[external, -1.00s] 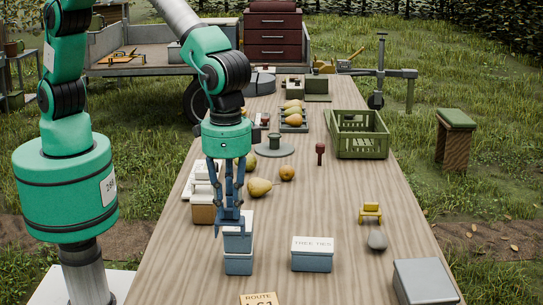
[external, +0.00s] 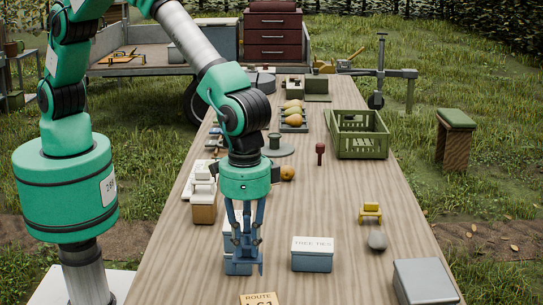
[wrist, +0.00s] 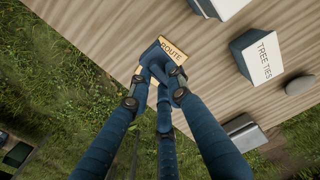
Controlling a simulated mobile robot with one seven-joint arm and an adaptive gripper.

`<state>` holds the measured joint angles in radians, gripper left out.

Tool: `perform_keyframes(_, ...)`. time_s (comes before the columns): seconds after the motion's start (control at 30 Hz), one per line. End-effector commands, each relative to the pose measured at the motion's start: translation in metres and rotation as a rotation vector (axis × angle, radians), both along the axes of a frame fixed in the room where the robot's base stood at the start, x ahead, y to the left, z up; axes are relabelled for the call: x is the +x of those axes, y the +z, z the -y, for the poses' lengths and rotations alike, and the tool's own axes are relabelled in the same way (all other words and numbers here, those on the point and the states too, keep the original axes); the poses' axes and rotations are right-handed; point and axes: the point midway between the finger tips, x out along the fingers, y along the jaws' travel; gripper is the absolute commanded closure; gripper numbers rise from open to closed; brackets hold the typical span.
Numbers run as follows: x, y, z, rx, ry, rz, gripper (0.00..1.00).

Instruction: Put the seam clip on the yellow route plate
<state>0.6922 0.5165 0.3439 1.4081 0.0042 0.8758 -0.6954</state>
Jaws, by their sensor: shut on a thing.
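The yellow route plate (external: 258,299) lies at the near edge of the table, cut off by the bottom of the external view. My gripper (external: 246,264) points down, a little behind and left of the plate in the external view. Its blue fingers are closed together (wrist: 160,72) on the seam clip. The clip is mostly hidden between the fingertips and hard to tell from them.
The TREE TIES box (external: 312,256) stands to the right, with a grey stone (external: 377,241), a yellow stand (external: 371,211) and a grey box (external: 424,282) beyond. The wood around the plate is clear.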

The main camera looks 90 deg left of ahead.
Motion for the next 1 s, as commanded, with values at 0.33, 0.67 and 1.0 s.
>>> perform_keyframes(0.33, -0.001, -0.019, -0.001, 0.002, 0.0, -0.002, 1.0)
perform_keyframes(0.67, 0.0, -0.04, 0.0, 0.0, 0.0, 0.0, 1.0)
perform_keyframes(1.0, 0.0, -0.047, 0.0, 0.001, 0.0, -0.001, 1.0)
